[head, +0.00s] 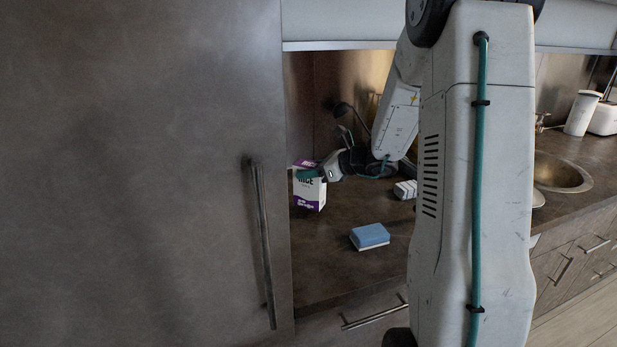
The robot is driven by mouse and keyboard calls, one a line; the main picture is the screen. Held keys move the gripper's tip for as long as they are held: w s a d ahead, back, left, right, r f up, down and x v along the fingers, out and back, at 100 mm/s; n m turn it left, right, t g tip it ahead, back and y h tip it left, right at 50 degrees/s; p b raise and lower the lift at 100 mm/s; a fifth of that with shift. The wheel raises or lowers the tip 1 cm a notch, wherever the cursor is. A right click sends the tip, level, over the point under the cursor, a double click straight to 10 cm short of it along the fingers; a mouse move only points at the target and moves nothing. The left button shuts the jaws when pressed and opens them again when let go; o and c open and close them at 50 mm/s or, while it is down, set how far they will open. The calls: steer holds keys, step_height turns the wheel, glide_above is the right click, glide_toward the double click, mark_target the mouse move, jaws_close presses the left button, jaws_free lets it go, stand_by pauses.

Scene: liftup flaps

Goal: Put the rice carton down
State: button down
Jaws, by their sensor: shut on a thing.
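The rice carton (309,194) is a white and purple box with dark lettering. It stands upright on or just above the dark countertop (325,255), near the tall cabinet's edge; I cannot tell whether its base touches the counter. My gripper (311,174) is shut on the upper part of the carton, coming in from the right. The fingers cover part of the carton's top.
A blue and white sponge-like block (370,236) lies on the counter in front. A striped white item (405,189) lies behind it. A tall dark cabinet door (140,180) fills the left. A sink (562,173) is at right.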

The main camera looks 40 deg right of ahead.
step_height(320, 180, down, 2)
steer(key=shift+s+f, duration=0.15)
steer(key=shift+f, duration=0.15)
steer(key=c, duration=0.7)
jaws_free()
steer(key=shift+a, duration=0.1)
steer(key=shift+s+r, duration=0.1)
steer(key=shift+r, duration=0.1)
steer(key=v, duration=1.1)
steer(key=shift+s+r, duration=0.1)
steer(key=shift+s, duration=0.2)
